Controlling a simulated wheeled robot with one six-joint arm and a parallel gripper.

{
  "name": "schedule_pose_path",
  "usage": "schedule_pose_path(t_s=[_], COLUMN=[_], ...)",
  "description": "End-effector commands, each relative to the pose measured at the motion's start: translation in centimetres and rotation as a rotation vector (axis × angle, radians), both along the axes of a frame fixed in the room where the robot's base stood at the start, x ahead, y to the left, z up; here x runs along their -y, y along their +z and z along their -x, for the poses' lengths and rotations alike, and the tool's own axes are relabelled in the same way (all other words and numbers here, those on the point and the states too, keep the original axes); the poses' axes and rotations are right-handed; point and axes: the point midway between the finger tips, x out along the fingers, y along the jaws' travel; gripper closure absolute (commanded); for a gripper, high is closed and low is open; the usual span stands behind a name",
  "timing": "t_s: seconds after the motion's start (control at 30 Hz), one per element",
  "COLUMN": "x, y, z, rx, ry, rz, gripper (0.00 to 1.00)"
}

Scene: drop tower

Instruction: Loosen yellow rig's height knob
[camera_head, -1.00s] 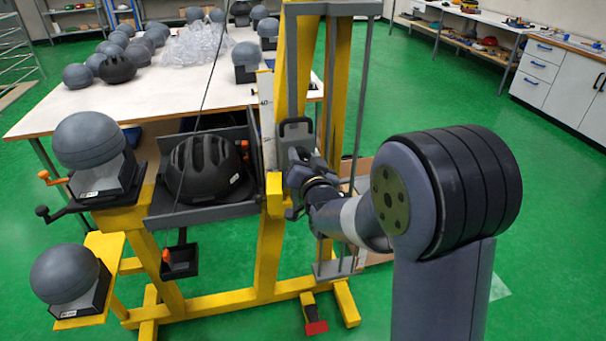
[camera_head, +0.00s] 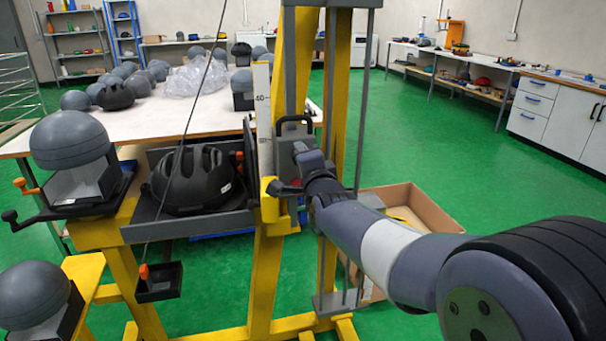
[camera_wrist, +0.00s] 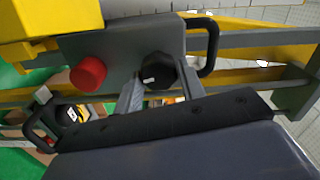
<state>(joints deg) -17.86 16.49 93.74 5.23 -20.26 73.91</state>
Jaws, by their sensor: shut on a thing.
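The yellow rig (camera_head: 292,80) stands in the middle of the head view, with a grey carriage on its upright. In the wrist view, a black round knob with a white mark (camera_wrist: 157,71) is on the grey carriage plate (camera_wrist: 118,50). My gripper (camera_wrist: 160,88) is shut on this knob, one finger on each side. A red round knob (camera_wrist: 88,74) is to the left on the same plate, apart from my fingers. In the head view, my gripper (camera_head: 298,178) is at the carriage, and its own wrist hides the knob.
A black helmet (camera_head: 193,180) lies in the grey tray (camera_head: 195,228) left of the upright. Grey headforms (camera_head: 70,142) stand further left. A cable (camera_head: 195,110) runs down in front of the tray. An open cardboard box (camera_head: 435,210) is behind my arm. Green floor is clear at right.

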Motion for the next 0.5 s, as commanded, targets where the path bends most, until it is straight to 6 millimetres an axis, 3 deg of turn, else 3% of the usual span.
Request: schedule_pose_path(t_s=[0.5], x=[0.03], y=[0.04], z=[-0.03], rx=[-0.052], ry=[0.0], rz=[-0.195], gripper=[0.85])
